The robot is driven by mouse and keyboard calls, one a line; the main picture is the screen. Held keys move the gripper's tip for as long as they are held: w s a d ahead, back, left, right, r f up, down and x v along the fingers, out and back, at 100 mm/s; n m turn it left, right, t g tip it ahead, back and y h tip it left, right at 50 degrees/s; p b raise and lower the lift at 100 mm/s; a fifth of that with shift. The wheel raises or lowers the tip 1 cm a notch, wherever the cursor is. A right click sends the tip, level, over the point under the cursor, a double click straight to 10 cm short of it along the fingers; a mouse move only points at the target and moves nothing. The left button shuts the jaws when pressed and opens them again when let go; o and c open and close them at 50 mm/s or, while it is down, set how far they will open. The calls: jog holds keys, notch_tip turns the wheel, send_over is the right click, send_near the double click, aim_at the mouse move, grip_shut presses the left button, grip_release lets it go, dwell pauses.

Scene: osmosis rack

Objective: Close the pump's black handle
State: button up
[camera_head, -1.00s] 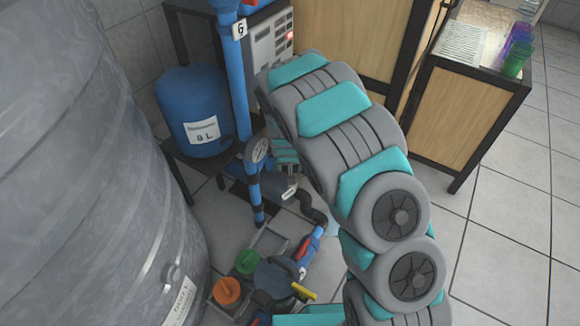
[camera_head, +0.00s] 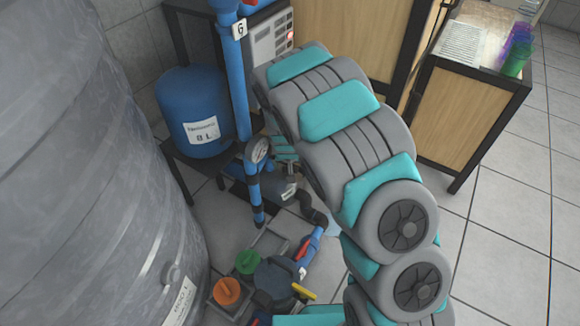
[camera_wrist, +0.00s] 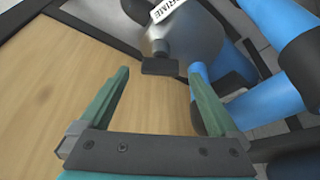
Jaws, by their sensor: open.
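The grey pump (camera_wrist: 190,35) is at the top of the wrist view, with a white label reading "PRIME". A small black handle (camera_wrist: 160,67) sticks out below it on a grey neck. My gripper (camera_wrist: 160,75) is open, its two green fingers pointing toward the pump. In the picture the handle lies between the fingertips; nothing is held, and I cannot tell how far beyond the tips it is. In the head view the pump (camera_head: 281,190) is low behind the pressure gauge, partly hidden by my arm, and its handle cannot be made out.
Blue pipes (camera_wrist: 285,25) with black joints run close on the right in the wrist view. A wooden panel (camera_wrist: 70,85) fills the left. In the head view a blue tank (camera_head: 193,110), a pressure gauge (camera_head: 258,150) and a large grey tank (camera_head: 80,180) stand left of my arm.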

jog(key=v, duration=0.5)
jog(key=shift+r, duration=0.1)
